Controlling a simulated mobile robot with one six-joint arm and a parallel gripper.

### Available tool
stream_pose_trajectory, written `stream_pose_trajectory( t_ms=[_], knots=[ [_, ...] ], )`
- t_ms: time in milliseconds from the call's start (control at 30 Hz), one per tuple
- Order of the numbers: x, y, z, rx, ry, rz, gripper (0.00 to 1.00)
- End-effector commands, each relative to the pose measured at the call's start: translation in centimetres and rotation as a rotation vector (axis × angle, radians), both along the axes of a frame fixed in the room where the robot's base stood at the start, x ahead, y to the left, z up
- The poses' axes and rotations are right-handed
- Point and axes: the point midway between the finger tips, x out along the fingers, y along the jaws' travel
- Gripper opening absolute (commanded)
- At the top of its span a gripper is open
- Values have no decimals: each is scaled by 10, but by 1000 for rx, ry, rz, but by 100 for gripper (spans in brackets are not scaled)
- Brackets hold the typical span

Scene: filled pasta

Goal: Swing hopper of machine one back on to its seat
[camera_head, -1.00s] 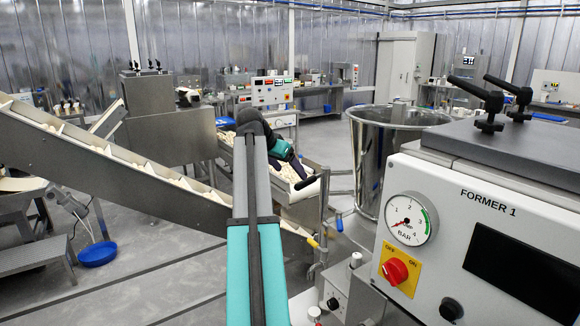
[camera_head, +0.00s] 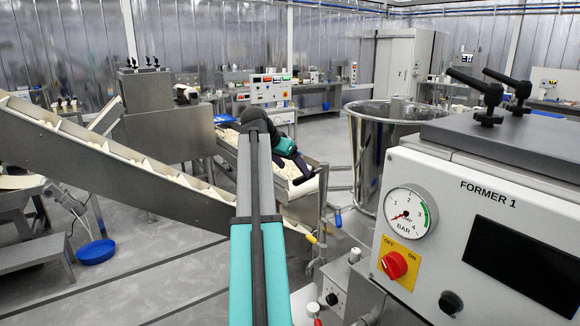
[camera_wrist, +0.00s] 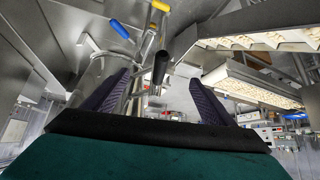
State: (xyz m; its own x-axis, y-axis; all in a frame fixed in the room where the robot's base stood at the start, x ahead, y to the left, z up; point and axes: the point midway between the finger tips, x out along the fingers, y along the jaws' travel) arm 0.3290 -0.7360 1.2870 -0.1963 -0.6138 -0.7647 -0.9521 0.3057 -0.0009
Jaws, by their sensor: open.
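The hopper (camera_head: 368,150) is a wide, shiny steel funnel left of the white FORMER 1 machine (camera_head: 435,175), seen in the head view. It looks upright; its lower part is partly hidden by the machine, and I cannot tell how it sits. My gripper (camera_head: 300,168) is left of the hopper, over the end of a tray of pasta, apart from the hopper. In the wrist view my gripper (camera_wrist: 158,92) has its two dark fingers spread. A black handle (camera_wrist: 161,66) on a metal rod shows between them, beyond the tips as far as I can tell. No grip on it shows.
A blue-tipped lever (camera_head: 338,220) and a yellow-tipped lever (camera_head: 311,239) stand low beside the hopper. An inclined conveyor (camera_head: 120,168) crosses on the left. Black clamp levers (camera_head: 488,90) top the machine.

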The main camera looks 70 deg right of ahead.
Motion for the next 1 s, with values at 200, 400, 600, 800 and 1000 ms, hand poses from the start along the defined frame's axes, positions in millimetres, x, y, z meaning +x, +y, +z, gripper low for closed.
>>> stream_pose_trajectory(
  t_ms=[200, 400, 600, 800, 1000],
  knots=[
    [-4, -11, -16, 2, 1, -1, 78],
    [-7, -21, -27, 0, 1, -1, 78],
    [-10, -30, -39, 2, 2, -1, 78],
    [-13, -40, -51, 0, 1, -1, 78],
    [-16, -49, -62, 1, 0, -1, 78]
  ],
)
